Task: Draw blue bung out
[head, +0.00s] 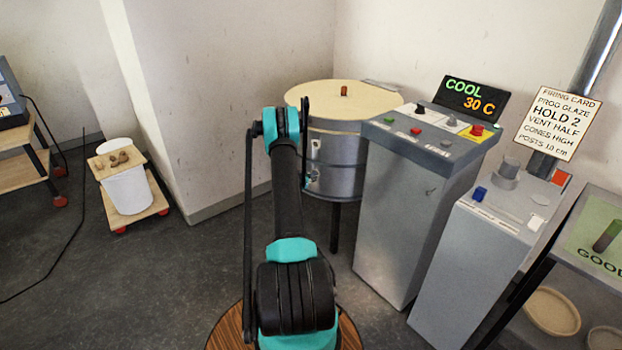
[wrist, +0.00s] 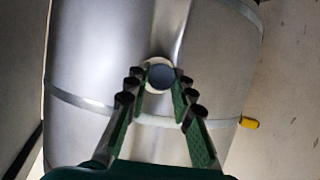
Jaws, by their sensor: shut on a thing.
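The blue bung (wrist: 161,76) shows end-on in the wrist view as a dark slate-blue disc within a pale ring, against the curved metal side of the kiln (wrist: 95,60). My gripper (wrist: 160,84) has its green-padded fingers on both sides of it, shut on it. I cannot tell whether the bung is still seated in the wall. In the head view the kiln (head: 345,184) stands beyond my arm, which hides my gripper and the bung.
A yellow bung (wrist: 249,124) sticks out of the kiln at right. A brown peg (head: 344,91) stands on the lid. A control cabinet (head: 395,210) reading COOL 30 C is close right of the kiln.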

